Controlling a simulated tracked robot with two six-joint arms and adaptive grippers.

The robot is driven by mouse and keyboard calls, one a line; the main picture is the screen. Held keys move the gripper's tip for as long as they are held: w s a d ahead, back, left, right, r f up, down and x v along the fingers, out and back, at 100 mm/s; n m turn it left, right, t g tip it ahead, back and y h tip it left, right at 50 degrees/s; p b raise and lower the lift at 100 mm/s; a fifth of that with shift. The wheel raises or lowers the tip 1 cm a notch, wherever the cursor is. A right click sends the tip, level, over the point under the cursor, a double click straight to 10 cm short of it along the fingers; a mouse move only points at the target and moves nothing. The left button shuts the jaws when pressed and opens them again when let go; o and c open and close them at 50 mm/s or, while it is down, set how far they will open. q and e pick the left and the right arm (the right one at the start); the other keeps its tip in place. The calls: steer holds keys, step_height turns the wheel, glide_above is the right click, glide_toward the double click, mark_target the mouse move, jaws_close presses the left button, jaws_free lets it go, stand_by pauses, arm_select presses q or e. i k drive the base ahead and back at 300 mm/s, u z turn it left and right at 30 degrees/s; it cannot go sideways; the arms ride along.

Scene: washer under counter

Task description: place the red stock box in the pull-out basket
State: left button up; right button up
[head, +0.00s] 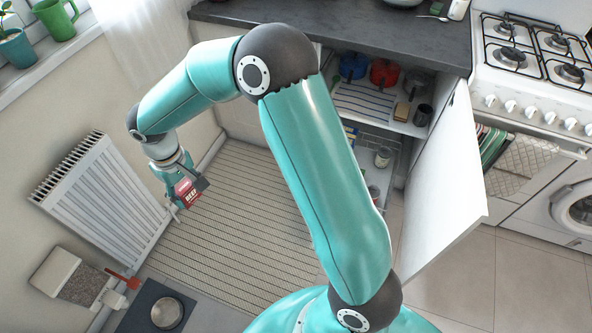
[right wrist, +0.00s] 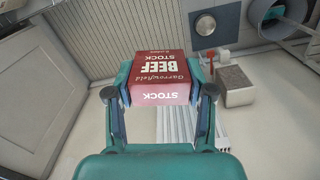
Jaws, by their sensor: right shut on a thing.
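The red stock box (head: 187,191), marked beef stock, is in my right gripper (head: 186,199) at the left of the head view, in the air near the radiator. In the right wrist view the box (right wrist: 160,68) sits between the two fingers of the right gripper (right wrist: 161,92), which are shut on its sides. The pull-out basket (head: 369,160) appears low in the open cupboard, far to the right of the box. It holds a pale cup and other small items, and my right arm hides part of it. My left gripper is not in view.
The cupboard door (head: 446,170) stands open on the right. A shelf (head: 400,125) above the basket holds a blue pot, a red pot and a rack. A radiator (head: 98,200) stands at left by the wall. The ribbed mat (head: 240,215) is clear.

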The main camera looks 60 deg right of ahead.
mark_target(371, 180)
steer(key=z, duration=0.3)
steer(key=i, duration=0.1)
steer(key=z, duration=1.9)
steer(key=i, duration=0.85)
steer(key=z, duration=0.6)
steer(key=i, duration=0.1)
steer(key=u, duration=0.7)
steer(key=k, duration=0.85)
steer(key=z, duration=0.15)
steer(key=i, duration=0.9)
steer(key=u, duration=0.05)
